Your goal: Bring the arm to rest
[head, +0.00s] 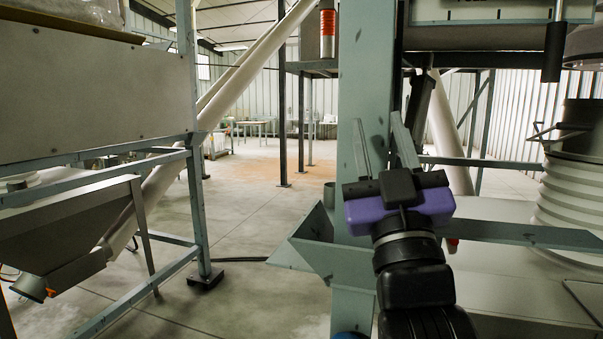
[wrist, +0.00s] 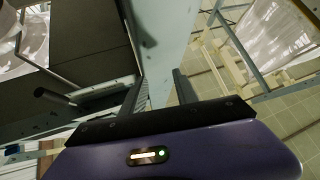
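My gripper (head: 383,138) is raised in the middle right of the head view, with its purple body and two thin pale fingers pointing up. The fingers stand apart with nothing held between them. In the wrist view the two dark fingers (wrist: 160,90) are also spread, with a blue-grey steel post (wrist: 165,35) showing between and beyond them. In the head view that post (head: 362,80) rises just behind the fingers. I cannot tell whether a finger touches it.
A hopper on a blue-grey frame (head: 200,165) stands at the left. A small open tray (head: 318,225) juts from the post beside my wrist. A ribbed pale container (head: 575,205) stands at the right. Open concrete floor (head: 255,185) lies between the frame and post.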

